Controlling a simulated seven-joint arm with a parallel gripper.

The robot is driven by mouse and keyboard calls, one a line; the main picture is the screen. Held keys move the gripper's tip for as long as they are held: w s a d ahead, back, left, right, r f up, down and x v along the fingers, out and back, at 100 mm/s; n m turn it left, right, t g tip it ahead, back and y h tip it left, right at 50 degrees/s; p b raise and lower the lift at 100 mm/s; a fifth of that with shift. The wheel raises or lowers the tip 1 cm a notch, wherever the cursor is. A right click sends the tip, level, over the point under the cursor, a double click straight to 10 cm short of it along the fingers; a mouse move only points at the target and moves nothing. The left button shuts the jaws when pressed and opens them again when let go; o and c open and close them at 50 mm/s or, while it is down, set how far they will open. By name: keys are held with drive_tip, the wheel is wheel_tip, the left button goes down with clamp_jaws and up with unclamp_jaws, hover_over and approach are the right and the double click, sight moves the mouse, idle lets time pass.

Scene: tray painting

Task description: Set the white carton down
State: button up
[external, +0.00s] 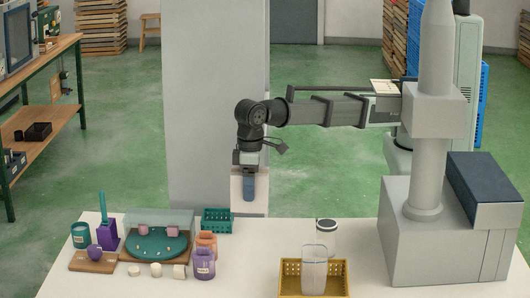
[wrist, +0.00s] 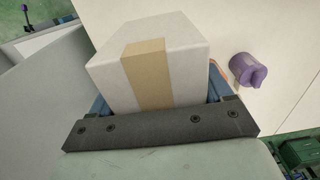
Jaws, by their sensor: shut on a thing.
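The white carton (wrist: 108,68), with a tan tape band over its top, fills the middle of the wrist view. My gripper (wrist: 158,108) is shut on it, with a blue finger at each side. In the external view, my gripper (external: 249,188) points down at the table's back edge, with the pale carton (external: 236,190) partly hidden behind a blue finger. The carton looks roughly upright. Its underside is hidden, and I cannot tell whether it touches the table.
A grey pillar (external: 200,100) stands behind my gripper. The front middle tabletop is clear.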

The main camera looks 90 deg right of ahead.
drive_tip(key=s+d+f, duration=0.1)
drive_tip(key=s+d, duration=0.4)
drive_tip(key=shift+d+f, duration=0.1)
drive_tip(key=shift+f, duration=4.8)
drive_tip(key=shift+f, duration=0.1)
drive_tip(key=o, duration=1.2)
wheel_tip(320, 180, up, 12)
